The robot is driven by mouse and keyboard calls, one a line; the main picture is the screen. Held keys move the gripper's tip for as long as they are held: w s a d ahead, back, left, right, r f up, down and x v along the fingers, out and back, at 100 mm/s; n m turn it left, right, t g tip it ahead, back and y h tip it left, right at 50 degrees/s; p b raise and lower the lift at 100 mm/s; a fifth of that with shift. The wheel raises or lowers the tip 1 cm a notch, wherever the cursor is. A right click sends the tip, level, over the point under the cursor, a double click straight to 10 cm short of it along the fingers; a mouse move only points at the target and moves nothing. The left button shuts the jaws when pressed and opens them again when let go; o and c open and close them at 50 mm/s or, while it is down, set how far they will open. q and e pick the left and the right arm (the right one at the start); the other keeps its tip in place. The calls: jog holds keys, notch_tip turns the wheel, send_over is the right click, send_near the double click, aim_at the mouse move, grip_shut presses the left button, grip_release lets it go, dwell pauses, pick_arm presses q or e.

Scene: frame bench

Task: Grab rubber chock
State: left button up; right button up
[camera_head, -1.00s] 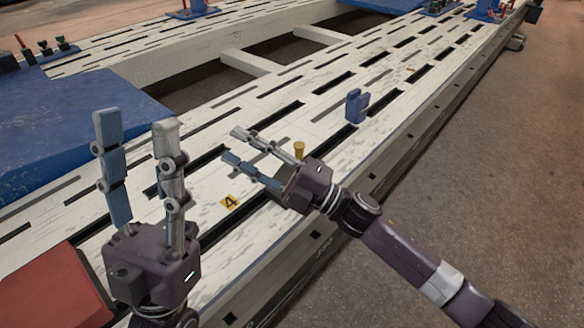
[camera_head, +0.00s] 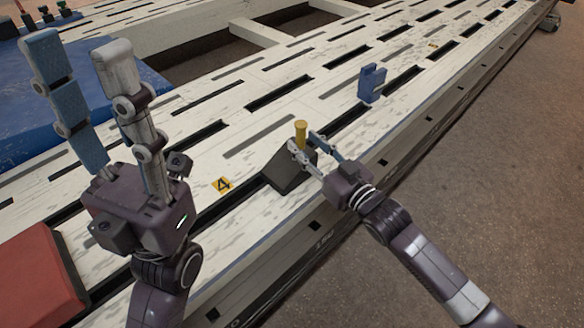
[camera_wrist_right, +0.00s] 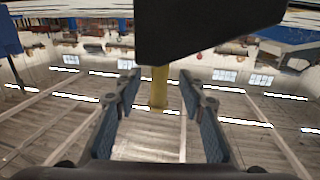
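The rubber chock (camera_head: 287,172) is a dark wedge on the slotted white bench, with a yellow upright handle (camera_head: 300,133). My right gripper (camera_head: 304,140) is at the handle, its fingers spread on either side. The right wrist view shows the dark chock body (camera_wrist_right: 200,30) at the top and the yellow handle (camera_wrist_right: 158,88) between the fingers, with gaps on both sides. My right gripper is open; part of the chock is hidden behind it in the head view. My left gripper (camera_head: 78,55) is open and empty, raised at the left.
A blue bracket (camera_head: 371,82) stands on the bench beyond the chock. A red block (camera_head: 38,275) lies at the lower left and a blue plate (camera_head: 110,95) behind my left gripper. The floor at right is clear.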

jog(key=shift+b+x, duration=0.4)
jog(key=shift+x, duration=0.95)
jog(key=shift+c, duration=0.4)
grip_shut()
jog(key=shift+r, duration=0.2)
